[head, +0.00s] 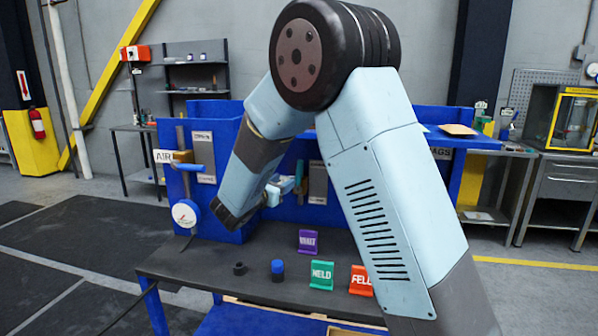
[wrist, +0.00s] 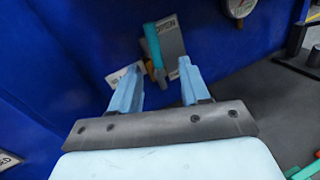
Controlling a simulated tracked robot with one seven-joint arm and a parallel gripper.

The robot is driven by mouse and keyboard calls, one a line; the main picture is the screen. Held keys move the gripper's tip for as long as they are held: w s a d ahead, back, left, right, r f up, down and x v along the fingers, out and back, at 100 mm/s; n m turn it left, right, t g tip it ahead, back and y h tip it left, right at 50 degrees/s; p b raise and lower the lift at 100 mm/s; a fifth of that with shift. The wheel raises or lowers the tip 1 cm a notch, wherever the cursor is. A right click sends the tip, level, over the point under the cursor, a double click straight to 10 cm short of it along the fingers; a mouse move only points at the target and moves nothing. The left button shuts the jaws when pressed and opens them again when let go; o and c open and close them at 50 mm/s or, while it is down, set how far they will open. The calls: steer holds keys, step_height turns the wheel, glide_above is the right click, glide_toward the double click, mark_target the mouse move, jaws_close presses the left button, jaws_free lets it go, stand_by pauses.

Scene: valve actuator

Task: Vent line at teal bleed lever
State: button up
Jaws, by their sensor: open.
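The teal bleed lever (wrist: 153,46) stands on the blue panel in the wrist view, beside a grey label plate (wrist: 172,40). A brass-coloured fitting (wrist: 154,73) shows at its lower end. In the head view, a bit of the teal lever (head: 299,171) shows just above my gripper (head: 283,186). My gripper (wrist: 160,78) is open and empty, its two pale blue fingers pointing at the panel. The lever appears beyond the fingertips, nearer the left finger in the wrist view. I see no contact, and the exact gap cannot be told.
A blue-handled valve (head: 196,167) by the AIR sign and a round gauge (head: 185,213) stand left. The dark bench (head: 210,272) holds a blue-capped cylinder (head: 277,270), a dark ring (head: 240,268), and purple (head: 308,241), green (head: 321,275) and orange (head: 361,281) sign blocks.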

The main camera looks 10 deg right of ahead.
mark_target(298, 171)
steer(key=shift+n+t, duration=0.3)
steer(key=x, duration=0.9)
steer(key=a+x, duration=0.1)
steer(key=x, duration=0.3)
steer(key=shift+w+d+f, duration=0.2)
steer(key=shift+w+f, duration=0.1)
steer(key=shift+w, duration=0.25)
steer(key=shift+c, duration=0.3)
jaws_close()
